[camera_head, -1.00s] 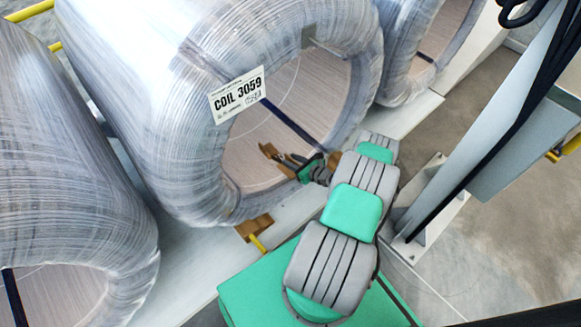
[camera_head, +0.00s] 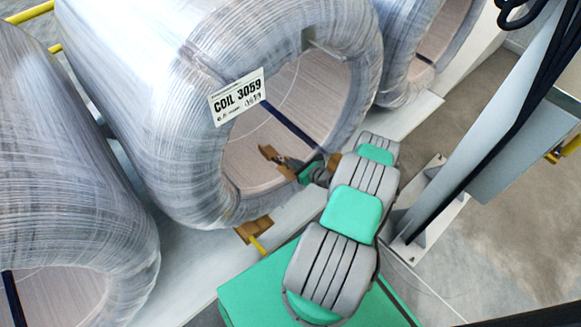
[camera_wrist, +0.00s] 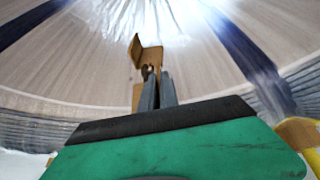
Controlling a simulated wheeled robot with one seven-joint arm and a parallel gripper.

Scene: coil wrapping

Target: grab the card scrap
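The card scrap (camera_head: 268,152) is a small brown, bent piece at the tip of my gripper, in front of the opening of the coil labelled COIL 3059. In the wrist view the card scrap (camera_wrist: 149,54) stands up beyond the fingertips, with part of it down beside the left finger. My gripper (camera_head: 287,161) reaches in from the lower right. In the wrist view my gripper (camera_wrist: 157,82) has its two dark fingers close together, and they appear shut on the card. The exact contact is partly hidden behind the fingers.
The wrapped coil (camera_head: 170,110) fills the middle, with another coil (camera_head: 60,170) at left and one (camera_head: 400,60) at upper right. A brown chock (camera_head: 254,229) sits under the middle coil. A grey post (camera_head: 480,150) with black cables stands at right.

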